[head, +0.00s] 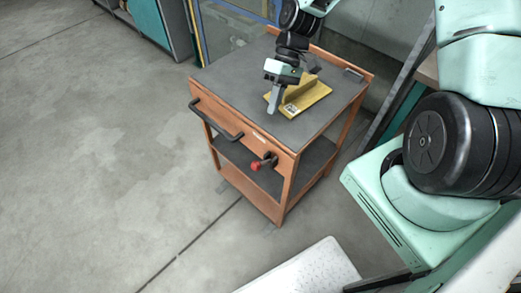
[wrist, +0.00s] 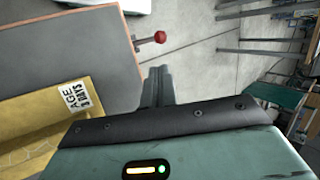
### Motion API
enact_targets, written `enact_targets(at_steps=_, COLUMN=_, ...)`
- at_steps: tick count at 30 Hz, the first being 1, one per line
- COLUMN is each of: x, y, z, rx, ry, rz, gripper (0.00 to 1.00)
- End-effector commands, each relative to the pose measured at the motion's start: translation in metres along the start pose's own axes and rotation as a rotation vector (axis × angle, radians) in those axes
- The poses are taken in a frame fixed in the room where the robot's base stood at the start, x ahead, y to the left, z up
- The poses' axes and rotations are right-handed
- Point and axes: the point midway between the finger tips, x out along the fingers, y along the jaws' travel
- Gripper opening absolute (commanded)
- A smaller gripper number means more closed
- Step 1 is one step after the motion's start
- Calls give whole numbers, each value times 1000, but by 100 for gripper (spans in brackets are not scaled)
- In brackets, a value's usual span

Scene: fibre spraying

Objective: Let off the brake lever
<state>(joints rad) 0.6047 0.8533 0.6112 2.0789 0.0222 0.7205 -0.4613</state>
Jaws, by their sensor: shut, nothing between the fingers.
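The brake lever (head: 265,162) is a short dark lever with a red knob, sticking out from the front of an orange-brown trolley (head: 290,157) below its top, right of the handle. In the wrist view the lever's red knob (wrist: 160,37) shows beyond the fingertips, jutting out past the trolley's edge. My gripper (head: 273,108) hangs over the front part of the trolley top in the head view, apart from the lever and above it. In the wrist view its grey fingers (wrist: 157,83) are together with nothing between them.
A yellow object (head: 305,94) with a white label lies on the dark trolley top beside my gripper. A black handle (head: 215,122) juts from the trolley's front, left of the lever. A white slab (head: 310,270) lies on the floor in front. The floor at left is clear.

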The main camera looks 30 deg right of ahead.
Motion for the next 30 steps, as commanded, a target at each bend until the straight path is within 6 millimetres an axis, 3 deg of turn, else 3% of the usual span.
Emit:
enact_targets(at_steps=5, x=19, y=-2, z=1, rx=-1, ry=-6, rz=-3, gripper=0)
enact_targets(at_steps=21, x=120, y=-2, z=2, rx=-1, ry=-5, rz=-2, gripper=0)
enact_targets(at_steps=30, x=139, y=0, z=1, rx=0, ry=-1, rz=0, gripper=0)
